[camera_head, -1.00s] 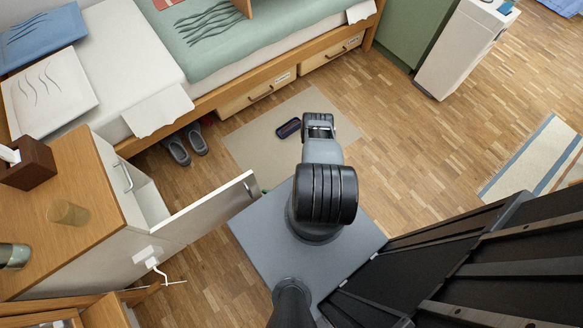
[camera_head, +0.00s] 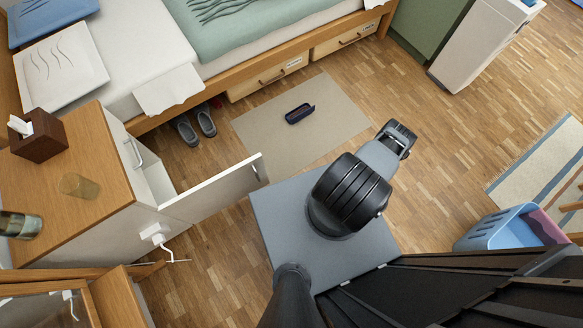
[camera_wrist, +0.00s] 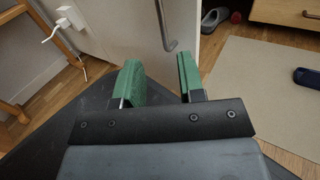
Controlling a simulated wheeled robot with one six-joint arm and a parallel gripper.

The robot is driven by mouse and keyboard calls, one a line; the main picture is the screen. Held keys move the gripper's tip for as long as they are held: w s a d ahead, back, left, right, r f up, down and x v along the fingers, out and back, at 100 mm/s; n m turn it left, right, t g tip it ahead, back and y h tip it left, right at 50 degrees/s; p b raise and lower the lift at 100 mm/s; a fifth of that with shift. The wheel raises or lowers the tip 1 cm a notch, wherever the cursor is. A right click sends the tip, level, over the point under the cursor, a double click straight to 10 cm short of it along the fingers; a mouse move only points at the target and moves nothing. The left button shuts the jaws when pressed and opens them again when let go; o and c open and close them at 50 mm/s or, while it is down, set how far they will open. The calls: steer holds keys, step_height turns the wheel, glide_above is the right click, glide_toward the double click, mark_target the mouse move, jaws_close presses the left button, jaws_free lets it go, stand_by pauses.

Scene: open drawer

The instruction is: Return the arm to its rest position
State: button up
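My gripper (camera_wrist: 158,75) shows in the wrist view with its two green fingers spread and nothing between them. In the head view my arm is folded over my grey base, its dark outer joint pointing up and to the right; I cannot make out the fingers there. The white panel (camera_head: 215,190) of the wooden-topped cabinet (camera_head: 95,150) stands open to the left of my base. A white panel (camera_wrist: 125,30) with a metal handle (camera_wrist: 163,28) is beyond the fingers in the wrist view.
Grey slippers (camera_head: 197,128) lie by the bed (camera_head: 140,50). A white plug and cable (camera_head: 160,240) hang by the cabinet. A blue basket (camera_head: 490,230) stands at right. Floor between rug and striped mat (camera_head: 545,165) is clear.

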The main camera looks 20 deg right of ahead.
stand_by(0.3)
steer(key=w+d+r+n+g+p, duration=0.3)
steer(key=d+r+n+g, duration=0.15)
steer(key=r, duration=0.55)
steer(key=w+d+r+n+g+p, duration=0.35)
steer(key=r+n+g, duration=0.2)
steer(key=r, duration=0.45)
steer(key=w+d+r+n+g+p, duration=0.35)
steer(key=r+n, duration=0.25)
steer(key=r, duration=0.5)
steer(key=a+r+n+t+h+p, duration=0.1)
steer(key=a+r+n+h+p, duration=0.1)
steer(key=r, duration=1)
steer(key=s+a+r+n+t+h+p, duration=0.1)
steer(key=r+n+h+p, duration=0.4)
steer(key=r, duration=0.8)
steer(key=a+r+n+t+h+p, duration=0.2)
steer(key=a+r+n+h+p, duration=0.1)
steer(key=r, duration=1)
steer(key=n+h+p, duration=0.1)
steer(key=h, duration=0.1)
steer(key=shift+s+r+h+p, duration=0.2)
steer(key=shift+s+h+p, duration=0.05)
steer(key=shift+h+p, duration=0.15)
steer(key=shift+a, duration=0.1)
